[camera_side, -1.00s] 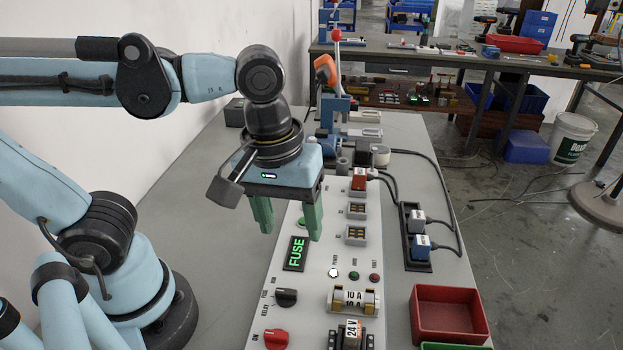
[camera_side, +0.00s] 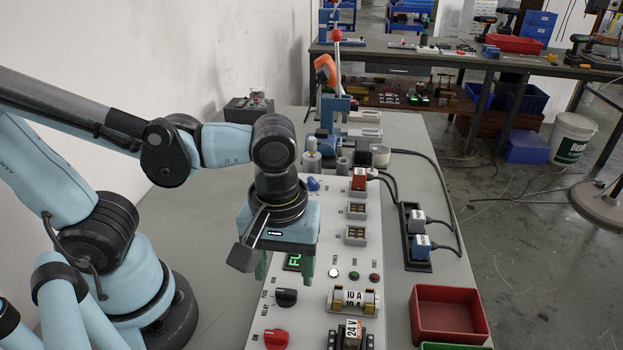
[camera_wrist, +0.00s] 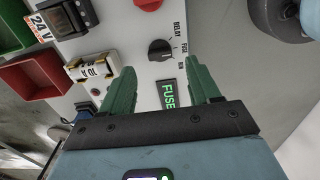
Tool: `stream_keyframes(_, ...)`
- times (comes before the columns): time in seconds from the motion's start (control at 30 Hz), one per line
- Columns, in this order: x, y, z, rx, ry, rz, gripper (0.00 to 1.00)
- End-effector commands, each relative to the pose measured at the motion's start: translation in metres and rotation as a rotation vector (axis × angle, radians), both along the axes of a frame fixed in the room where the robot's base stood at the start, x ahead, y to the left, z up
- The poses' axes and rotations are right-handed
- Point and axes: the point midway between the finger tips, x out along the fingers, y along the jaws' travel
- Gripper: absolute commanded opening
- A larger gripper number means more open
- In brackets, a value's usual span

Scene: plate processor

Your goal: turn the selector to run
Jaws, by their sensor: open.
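The selector is a black knob (camera_side: 286,297) on the white panel, in front of my gripper in the side view. In the wrist view the knob (camera_wrist: 160,50) lies beyond the fingertips, between them in the picture, with small position labels beside it. One label seems to read RELAY and another FUSE; which one the knob points at I cannot tell. My gripper (camera_side: 285,270) is open and points down above the panel, apart from the knob. Its two green fingers also show in the wrist view (camera_wrist: 160,67), with nothing between them.
A lit green FUSE display (camera_side: 293,262) is partly hidden behind the gripper. A red knob (camera_side: 276,338) sits nearer on the panel. The fuse holder (camera_side: 353,300), 24 V block (camera_side: 350,336) and small buttons (camera_side: 354,275) lie to the right. A red tray (camera_side: 450,339) stands beyond the panel.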

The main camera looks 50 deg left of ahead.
Motion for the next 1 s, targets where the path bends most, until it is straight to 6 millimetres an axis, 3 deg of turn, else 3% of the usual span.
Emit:
stream_keyframes(0.4,0.000,0.000,-0.036,0.000,0.000,0.000,0.62)
stream_keyframes(0.87,0.000,0.000,-0.042,0.000,0.000,0.000,0.62)
stream_keyframes(1.0,0.000,0.000,-0.042,0.000,0.000,0.000,0.43)
